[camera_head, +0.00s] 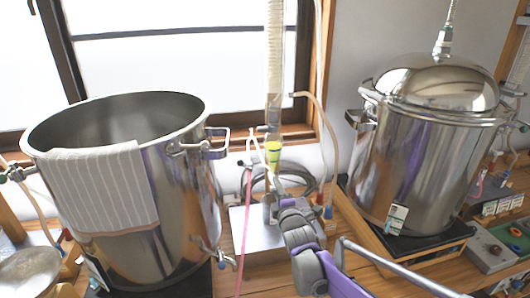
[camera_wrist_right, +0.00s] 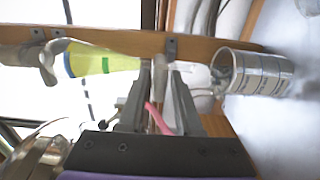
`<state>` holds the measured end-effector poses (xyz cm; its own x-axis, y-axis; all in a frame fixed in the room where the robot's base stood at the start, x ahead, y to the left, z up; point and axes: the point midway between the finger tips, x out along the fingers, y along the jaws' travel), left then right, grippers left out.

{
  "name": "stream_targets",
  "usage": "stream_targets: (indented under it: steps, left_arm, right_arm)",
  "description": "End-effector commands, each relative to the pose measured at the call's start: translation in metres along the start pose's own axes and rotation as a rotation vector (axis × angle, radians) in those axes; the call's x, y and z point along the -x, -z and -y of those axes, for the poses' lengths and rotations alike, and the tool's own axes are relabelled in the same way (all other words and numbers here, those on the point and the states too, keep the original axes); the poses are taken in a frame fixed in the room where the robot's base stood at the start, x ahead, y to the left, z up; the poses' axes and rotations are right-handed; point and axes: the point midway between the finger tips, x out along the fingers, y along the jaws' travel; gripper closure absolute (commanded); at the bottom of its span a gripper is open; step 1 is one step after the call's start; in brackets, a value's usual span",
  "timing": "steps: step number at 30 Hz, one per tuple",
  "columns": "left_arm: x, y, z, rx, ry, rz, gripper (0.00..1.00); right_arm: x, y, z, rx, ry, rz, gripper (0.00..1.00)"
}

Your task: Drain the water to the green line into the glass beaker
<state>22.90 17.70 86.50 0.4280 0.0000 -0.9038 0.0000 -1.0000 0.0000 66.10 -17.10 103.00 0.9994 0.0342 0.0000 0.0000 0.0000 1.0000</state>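The upright glass column (camera_head: 274,70) stands in the middle in the head view, with yellow-green liquid (camera_head: 272,155) low in it. In the wrist view, which is turned sideways, the yellow liquid (camera_wrist_right: 115,64) and a green line (camera_wrist_right: 92,65) show clearly. A banded cylindrical vessel (camera_wrist_right: 262,74), probably the glass beaker, lies beyond the column's narrow end. My right gripper (camera_head: 285,203) is at the column's lower end, its fingertips (camera_wrist_right: 160,68) on either side of the narrow outlet. Whether they touch it I cannot tell. My left gripper is not in view.
A large open steel pot (camera_head: 185,240) with a striped cloth (camera_head: 100,188) stands left. A dome-lidded steel pot (camera_head: 415,165) stands right. A pink tube (camera_head: 243,235) hangs near the column, and a pale tube (camera_head: 325,120) arches right of it. A metal box (camera_head: 260,238) sits below.

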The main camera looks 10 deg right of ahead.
Motion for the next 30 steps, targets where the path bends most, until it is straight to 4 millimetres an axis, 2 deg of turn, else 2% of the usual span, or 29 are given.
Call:
stream_targets:
  steps: [1,4,5,8,15,26,30]
  left_arm:
    - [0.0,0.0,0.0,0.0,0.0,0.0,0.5]
    - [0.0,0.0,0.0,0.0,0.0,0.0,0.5]
    - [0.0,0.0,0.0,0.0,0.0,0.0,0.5]
    - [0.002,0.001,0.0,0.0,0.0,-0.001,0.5]
    - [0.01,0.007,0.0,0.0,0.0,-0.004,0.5]
    - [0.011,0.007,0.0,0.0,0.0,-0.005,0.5]
    - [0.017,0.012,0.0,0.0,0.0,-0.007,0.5]
  right_arm:
    - [0.0,0.0,0.0,0.0,0.0,0.0,0.77]
    - [0.0,0.0,0.0,0.0,0.0,0.0,0.95]
    - [0.0,0.0,0.0,0.0,0.0,0.0,0.98]
    - [0.0,0.0,-0.001,0.033,0.0,0.0,0.98]
    - [0.0,0.0,-0.002,0.3,-0.001,0.0,1.0]
    - [-0.001,0.0,-0.001,0.35,-0.002,0.0,1.0]
    - [-0.001,0.0,-0.003,0.483,-0.003,0.0,1.0]
